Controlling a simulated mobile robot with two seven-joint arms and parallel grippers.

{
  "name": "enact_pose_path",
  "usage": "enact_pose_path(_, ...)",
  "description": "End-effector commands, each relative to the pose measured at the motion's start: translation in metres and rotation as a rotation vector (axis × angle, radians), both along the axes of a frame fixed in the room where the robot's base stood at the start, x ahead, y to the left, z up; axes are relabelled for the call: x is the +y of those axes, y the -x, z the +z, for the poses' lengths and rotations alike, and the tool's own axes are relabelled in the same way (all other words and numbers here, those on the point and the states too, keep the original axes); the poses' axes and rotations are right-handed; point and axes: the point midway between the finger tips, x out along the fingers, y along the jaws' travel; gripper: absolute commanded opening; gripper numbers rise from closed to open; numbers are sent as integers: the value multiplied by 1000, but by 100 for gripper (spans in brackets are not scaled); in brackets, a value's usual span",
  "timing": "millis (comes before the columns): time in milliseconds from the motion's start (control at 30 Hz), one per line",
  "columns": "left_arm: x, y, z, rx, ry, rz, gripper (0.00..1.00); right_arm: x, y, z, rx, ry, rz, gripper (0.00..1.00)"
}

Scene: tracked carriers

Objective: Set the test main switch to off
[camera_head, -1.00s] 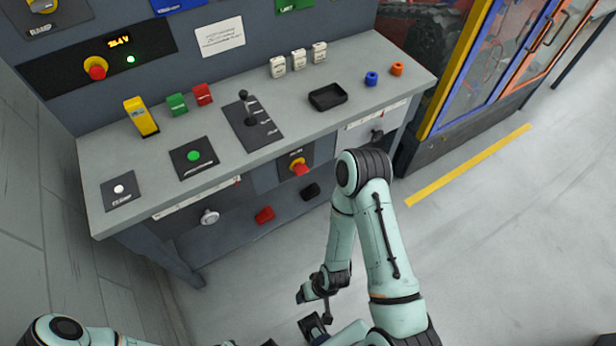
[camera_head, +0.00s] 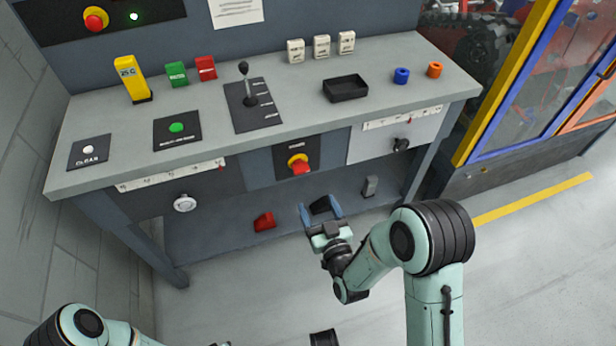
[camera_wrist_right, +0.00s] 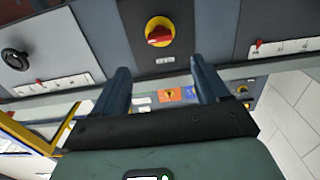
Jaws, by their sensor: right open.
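The main switch (camera_head: 299,165) is a red rotary handle on a round yellow plate, set in a dark panel on the bench front. It also shows at the top of the right wrist view (camera_wrist_right: 158,32), where its red handle lies roughly crosswise. My right gripper (camera_head: 319,205) is open and empty, below and slightly right of the switch, apart from it. In the right wrist view its two blue fingers (camera_wrist_right: 158,66) stand apart, with the switch beyond them, between their lines. The switch label is too small to read.
The grey bench top (camera_head: 305,118) overhangs the switch panel. A black knob (camera_head: 401,145) and a pale knob (camera_head: 184,204) flank it on the front. A red block (camera_head: 264,221) sits on the lower shelf. Open floor lies before the bench.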

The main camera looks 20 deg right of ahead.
Motion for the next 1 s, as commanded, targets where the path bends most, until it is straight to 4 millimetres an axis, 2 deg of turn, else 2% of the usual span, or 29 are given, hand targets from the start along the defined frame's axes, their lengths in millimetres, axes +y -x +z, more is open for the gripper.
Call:
enact_pose_path(300,5,-10,-7,-25,-13,10,0,2,-67,-1,-1,0,0,74)
enact_pose_path(500,9,-15,-13,-36,-21,18,0,4,-100,-2,2,-1,0,74)
enact_pose_path(700,10,-9,-17,-19,-21,18,0,4,-116,-1,3,-2,0,74)
enact_pose_path(1000,10,-8,-18,-15,-20,17,0,4,-118,-1,4,-2,0,74)
